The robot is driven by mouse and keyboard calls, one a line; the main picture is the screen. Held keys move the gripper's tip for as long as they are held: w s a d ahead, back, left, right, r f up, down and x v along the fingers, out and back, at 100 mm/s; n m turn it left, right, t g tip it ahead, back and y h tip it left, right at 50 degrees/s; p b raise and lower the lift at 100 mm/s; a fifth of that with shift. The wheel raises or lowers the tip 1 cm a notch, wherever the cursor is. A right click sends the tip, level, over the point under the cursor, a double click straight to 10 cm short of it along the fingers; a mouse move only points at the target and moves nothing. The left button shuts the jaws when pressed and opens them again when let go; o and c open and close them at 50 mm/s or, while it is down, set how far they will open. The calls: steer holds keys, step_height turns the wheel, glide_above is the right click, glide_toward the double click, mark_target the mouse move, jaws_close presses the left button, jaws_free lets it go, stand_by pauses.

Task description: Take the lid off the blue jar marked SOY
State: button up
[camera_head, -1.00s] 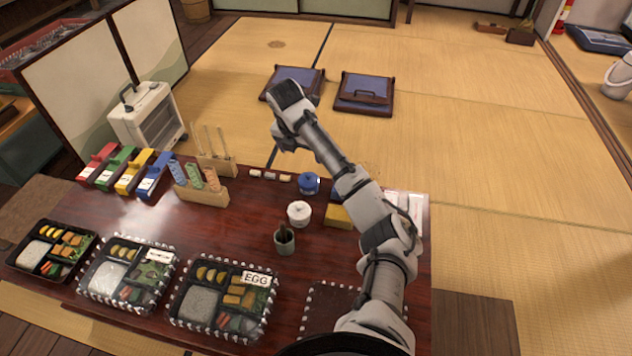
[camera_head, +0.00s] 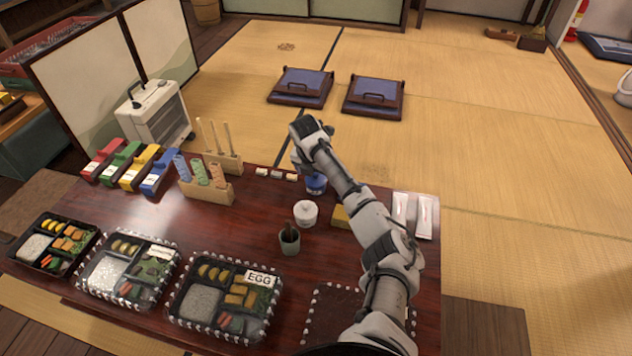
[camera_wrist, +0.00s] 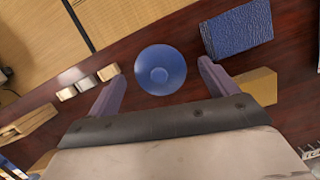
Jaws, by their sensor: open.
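The blue jar (camera_head: 315,185) stands on the dark red table near its far edge, partly hidden behind my arm in the head view. In the wrist view its round blue lid (camera_wrist: 160,70) with a small central knob is seen from above. The lid is on the jar; no SOY marking is readable. My gripper (camera_wrist: 158,92) is open, one finger to the left of the lid and one to the right, both apart from it. In the head view the fingers are hidden behind my wrist.
A white lidded jar (camera_head: 306,213) and a dark cup (camera_head: 290,241) stand nearby. A yellow block (camera_head: 341,217) and a blue textured block (camera_wrist: 237,28) are right of the jar. Small pale pieces (camera_wrist: 88,83) lie left of it. Bento boxes (camera_head: 225,300) line the front.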

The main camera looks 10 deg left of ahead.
mark_target(315, 174)
steer(key=shift+f, duration=0.2)
steer(key=shift+c, duration=0.2)
steer(key=c, duration=1)
steer(key=shift+r, duration=0.1)
step_height(315, 174, up, 20)
steer(key=p, duration=0.4)
